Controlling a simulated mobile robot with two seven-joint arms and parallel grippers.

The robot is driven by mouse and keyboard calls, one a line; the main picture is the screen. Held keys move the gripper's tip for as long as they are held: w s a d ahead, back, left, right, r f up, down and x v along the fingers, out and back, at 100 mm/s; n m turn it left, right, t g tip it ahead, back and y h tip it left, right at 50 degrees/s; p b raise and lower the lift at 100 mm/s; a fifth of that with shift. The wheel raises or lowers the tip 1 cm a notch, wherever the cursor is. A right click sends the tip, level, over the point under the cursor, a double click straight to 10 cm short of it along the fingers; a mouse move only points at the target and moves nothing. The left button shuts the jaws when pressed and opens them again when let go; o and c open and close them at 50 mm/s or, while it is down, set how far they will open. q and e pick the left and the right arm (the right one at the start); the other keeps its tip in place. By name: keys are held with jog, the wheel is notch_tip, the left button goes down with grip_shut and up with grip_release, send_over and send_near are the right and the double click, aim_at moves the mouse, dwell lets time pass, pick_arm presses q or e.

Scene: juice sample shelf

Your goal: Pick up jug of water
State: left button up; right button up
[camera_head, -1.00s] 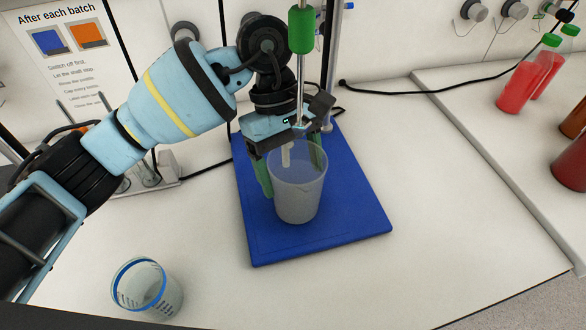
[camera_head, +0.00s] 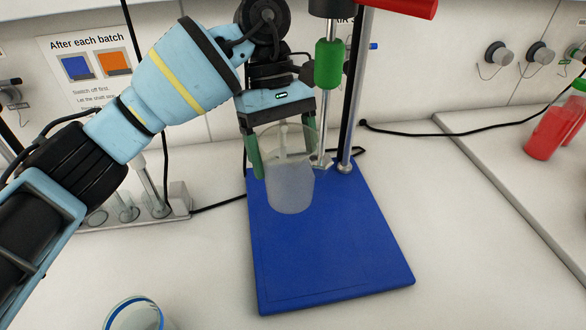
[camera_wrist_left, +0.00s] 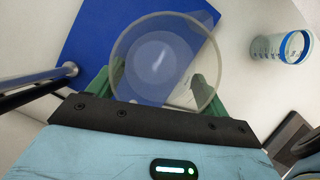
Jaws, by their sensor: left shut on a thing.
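The jug (camera_head: 290,188) is a translucent, frosted, tapered vessel, upright over the back left of the blue base plate. It appears raised above the plate, though the gap is hard to judge. My left gripper (camera_head: 283,150) is shut on it, with green fingers on either side near the rim. In the left wrist view I look down into the jug's round mouth (camera_wrist_left: 160,62) between the fingers. Any liquid level inside is hard to make out. My right gripper is not in view.
The blue base plate (camera_head: 335,255) carries a stand with a metal post (camera_head: 352,95) and green-collared stirrer (camera_head: 328,65) right of the jug. A blue-rimmed beaker (camera_head: 135,316) stands front left. Red bottles (camera_head: 556,128) stand at right. A black cable (camera_head: 450,133) crosses the back.

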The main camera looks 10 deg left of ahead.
pick_arm(q)
jog(key=shift+w+a+r, duration=0.45)
jog(key=shift+w, duration=0.25)
jog(key=shift+w+a+r, duration=0.45)
jog(key=shift+w, duration=0.25)
jog(key=shift+w+a+r, duration=0.45)
jog(key=shift+w, duration=0.25)
